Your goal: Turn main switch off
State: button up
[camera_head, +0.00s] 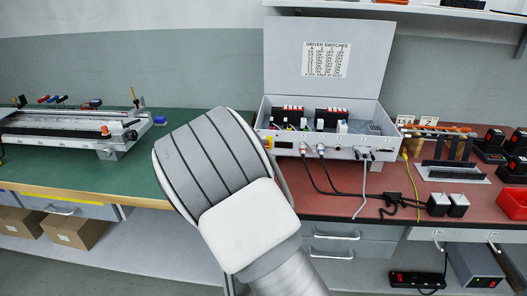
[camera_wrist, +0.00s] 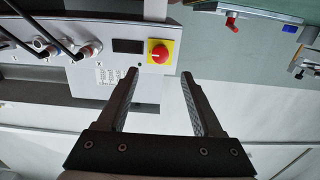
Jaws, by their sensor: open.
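The main switch (camera_wrist: 160,54) is a red round knob on a yellow square plate, on the front panel of a white control box. In the wrist view it sits just beyond and between my fingertips, apart from them. My gripper (camera_wrist: 159,76) is open and empty, its two dark fingers pointing at the panel. In the head view the control box (camera_head: 340,150) stands open on the red bench, lid raised. There only a sliver of the yellow switch plate (camera_head: 268,142) shows beside my arm, and my arm hides my gripper.
Cables (camera_head: 330,185) run from the box front down over the red bench. A small dark display (camera_wrist: 128,46) is beside the switch. A rail device (camera_head: 75,130) stands on the green bench at left. A red bin (camera_head: 513,203) and black chargers stand at right.

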jog(key=w+b, duration=0.1)
jog(key=w, duration=0.6)
jog(key=shift+w+d, duration=0.15)
jog(key=shift+w, duration=0.2)
grip_shut()
